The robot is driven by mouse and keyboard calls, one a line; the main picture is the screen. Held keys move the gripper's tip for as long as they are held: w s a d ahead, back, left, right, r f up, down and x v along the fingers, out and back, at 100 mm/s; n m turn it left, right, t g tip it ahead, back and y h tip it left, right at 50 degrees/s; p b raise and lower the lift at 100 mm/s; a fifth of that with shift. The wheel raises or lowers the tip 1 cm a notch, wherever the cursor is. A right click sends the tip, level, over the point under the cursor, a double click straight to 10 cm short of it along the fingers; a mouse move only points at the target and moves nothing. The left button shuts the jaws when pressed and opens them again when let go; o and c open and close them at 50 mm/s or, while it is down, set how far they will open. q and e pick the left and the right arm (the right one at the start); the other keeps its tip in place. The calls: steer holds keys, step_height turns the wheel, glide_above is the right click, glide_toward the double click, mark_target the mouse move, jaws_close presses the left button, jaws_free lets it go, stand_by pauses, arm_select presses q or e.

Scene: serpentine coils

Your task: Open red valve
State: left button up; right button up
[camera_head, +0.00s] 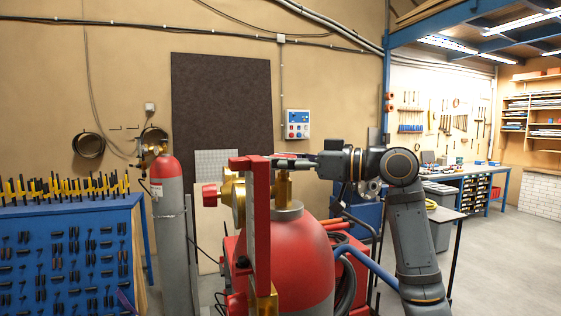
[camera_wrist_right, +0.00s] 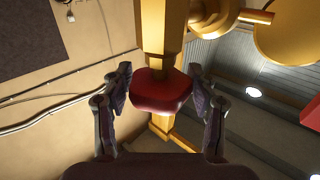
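The red valve knob (camera_wrist_right: 163,92) sits on a brass stem and body (camera_wrist_right: 162,35) in the right wrist view. It lies between the two spread fingers of my right gripper (camera_wrist_right: 160,82), with a narrow gap on each side. In the head view my right gripper (camera_head: 288,161) reaches in from the right above the brass neck of the big red cylinder (camera_head: 296,250); I cannot make out this knob there. Another red knob (camera_head: 209,195) sticks out left from the brass regulator (camera_head: 233,196). My left gripper is not in view.
A red upright post (camera_head: 262,220) stands in front of the cylinder, close to my right gripper. A grey cylinder with a red top (camera_head: 168,180) stands by the wall. A blue tool rack (camera_head: 70,255) is at left. Open floor (camera_head: 510,255) lies at right.

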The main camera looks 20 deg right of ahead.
steer(key=shift+o, duration=1.1)
steer(key=shift+d, duration=0.1)
steer(key=v, duration=1.2)
